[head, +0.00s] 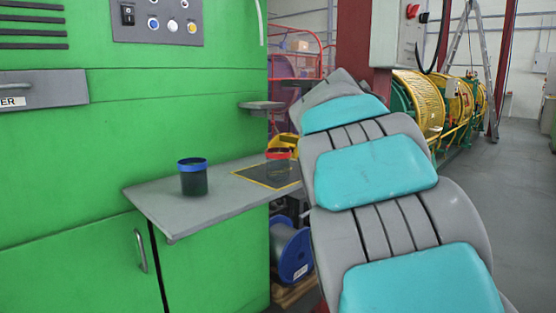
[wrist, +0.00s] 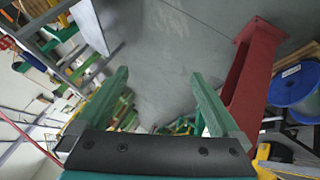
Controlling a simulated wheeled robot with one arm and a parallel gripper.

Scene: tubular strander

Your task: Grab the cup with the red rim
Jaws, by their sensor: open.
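The cup with the red rim (head: 278,166) stands upright on the grey shelf (head: 225,203) of the green machine, on a dark patch with a yellow border. Its body looks dark and see-through. A similar cup with a blue rim (head: 193,180) stands to its left, nearer the front of the shelf. My gripper (wrist: 159,75) shows in the wrist view with its two green fingers wide apart and nothing between them. Neither cup shows in the wrist view. In the head view my arm stands just right of the shelf and hides the gripper.
A small round grey ledge (head: 261,106) juts from the machine above the shelf. A blue cable spool (head: 291,250) sits below the shelf and also shows in the wrist view (wrist: 297,84). A red post (wrist: 245,75) stands right of my gripper. Grey floor lies open at the right.

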